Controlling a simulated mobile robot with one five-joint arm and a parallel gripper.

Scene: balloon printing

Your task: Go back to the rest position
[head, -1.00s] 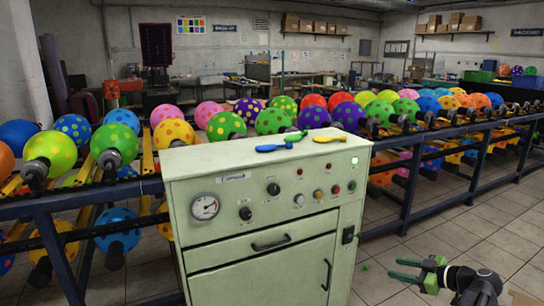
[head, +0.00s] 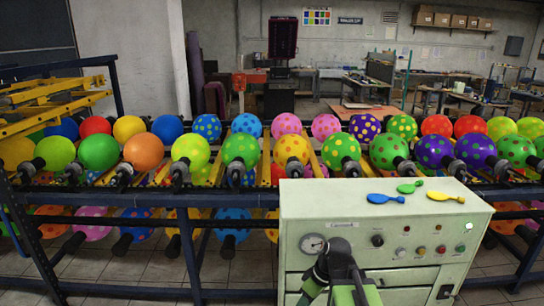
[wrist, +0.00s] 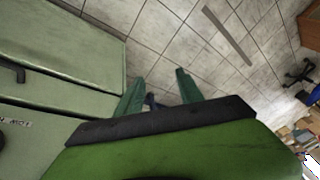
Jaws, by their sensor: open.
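My gripper (wrist: 158,88) is open and empty in the wrist view, its two green fingers spread apart above the tiled floor. The pale green cabinet (wrist: 75,62) is to the left of the fingers there, apart from them. In the head view, my dark and green arm shows at the bottom, in front of the cabinet (head: 442,277); the fingertips cannot be made out. On the cabinet top lie a flat blue balloon (head: 384,198), a green one (head: 409,187) and a yellow one (head: 445,196).
A long dark blue rack (head: 190,262) with rows of plain and dotted inflated balloons runs behind the cabinet. A yellow frame (head: 55,95) stands at the left. Worktables (head: 465,98) are at the back. The wrist view shows open floor (wrist: 215,55) and a dark chair (wrist: 300,73) at right.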

